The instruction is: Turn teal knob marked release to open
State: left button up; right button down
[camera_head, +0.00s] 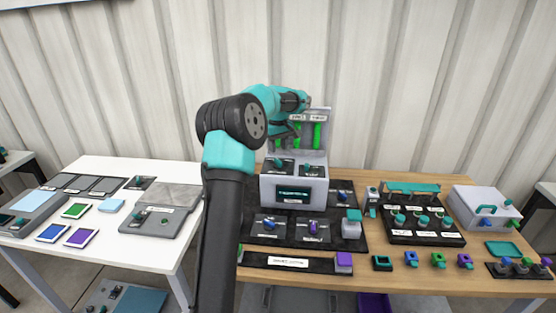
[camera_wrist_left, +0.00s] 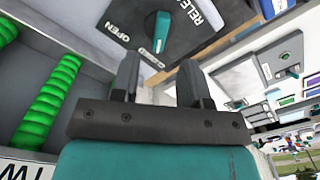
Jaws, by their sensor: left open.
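The teal knob marked release (camera_wrist_left: 160,32) stands on a dark plate lettered "RELEASE" and "OPEN" in the left wrist view. In the head view, two teal knobs sit on dark plates on the grey manifold's top, a left one (camera_head: 278,163) and a right one (camera_head: 307,168); the lettering there is too small to read. My left gripper (camera_wrist_left: 155,78) is open and empty, its fingertips near the release plate and apart from the knob. In the head view it (camera_head: 284,131) is partly hidden by my arm, above the manifold (camera_head: 294,193). My right gripper is not seen.
Green ribbed tubes (camera_head: 317,134) stand in the manifold's back frame, close beside my left gripper. A black knob panel (camera_head: 424,238) and a grey box (camera_head: 484,205) are on the wooden table's right. A white table (camera_head: 150,170) with panels and tiles is at left.

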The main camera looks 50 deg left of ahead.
aim_at(278, 160)
pick_arm(q)
notch_tip(278, 160, down, 6)
dwell(0.4)
grip_shut()
